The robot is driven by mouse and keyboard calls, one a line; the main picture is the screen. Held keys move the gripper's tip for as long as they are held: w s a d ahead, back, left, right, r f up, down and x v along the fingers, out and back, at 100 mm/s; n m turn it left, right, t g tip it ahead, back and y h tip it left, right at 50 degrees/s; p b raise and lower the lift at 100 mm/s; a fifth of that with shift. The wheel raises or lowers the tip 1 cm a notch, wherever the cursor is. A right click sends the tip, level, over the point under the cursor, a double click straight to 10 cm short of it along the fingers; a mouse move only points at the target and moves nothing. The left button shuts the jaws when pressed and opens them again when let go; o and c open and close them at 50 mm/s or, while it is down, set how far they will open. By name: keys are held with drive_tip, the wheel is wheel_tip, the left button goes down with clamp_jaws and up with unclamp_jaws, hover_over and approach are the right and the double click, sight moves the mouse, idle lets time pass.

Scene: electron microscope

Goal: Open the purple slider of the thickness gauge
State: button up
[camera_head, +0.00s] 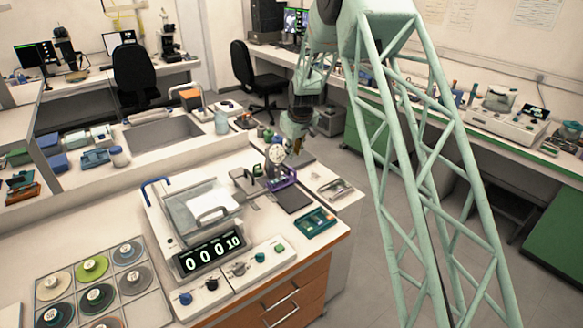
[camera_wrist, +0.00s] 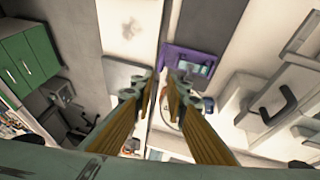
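The thickness gauge shows in the head view with a round white dial (camera_head: 276,153) and a purple slider part (camera_head: 284,177) low on its frame. It stands near the right end of the white bench. My gripper (camera_head: 294,146) hangs just behind and to the right of the dial; its fingertips are too small to make out there. In the wrist view my gripper (camera_wrist: 164,82) has its two fingers apart with nothing between the tips. The purple part (camera_wrist: 178,53) shows just beyond the right fingertip. The dial is mostly hidden by the fingers in this view.
A balance with a glass cover and a display (camera_head: 210,254) stands left of the gauge. A dark pad (camera_head: 294,200), a green tray (camera_head: 316,223) and a metal tray (camera_head: 335,189) lie in front and to the right.

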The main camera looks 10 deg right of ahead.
sight(292, 169)
drive_tip(key=shift+b+x, duration=0.55)
drive_tip(key=shift+x, duration=5.35)
clamp_jaws()
